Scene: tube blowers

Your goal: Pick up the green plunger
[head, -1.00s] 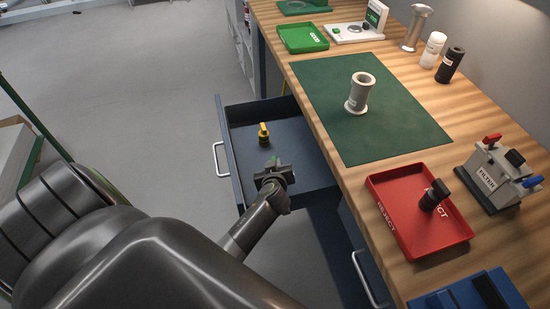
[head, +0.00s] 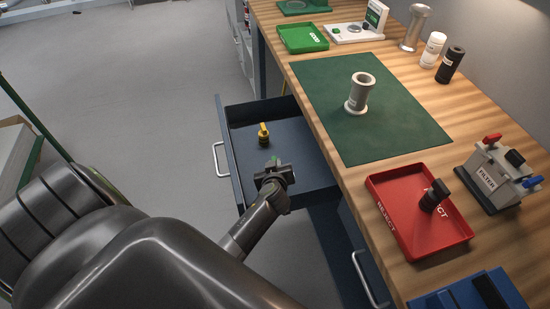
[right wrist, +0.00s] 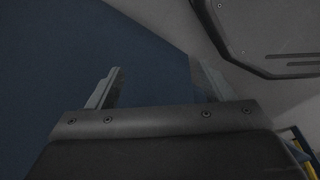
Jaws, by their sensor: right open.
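The green plunger shows only as a small green piece (head: 277,161) in the head view. It is at my left gripper (head: 274,177), low over the near end of the open drawer. The gripper hides the rest of it, so I cannot tell whether the fingers are closed on it or only around it. My right gripper (right wrist: 160,92) shows in the right wrist view, its two fingers apart with nothing between them, in front of a plain blue surface (right wrist: 60,70).
The open drawer (head: 229,150) also holds a yellow-topped plunger (head: 263,134).

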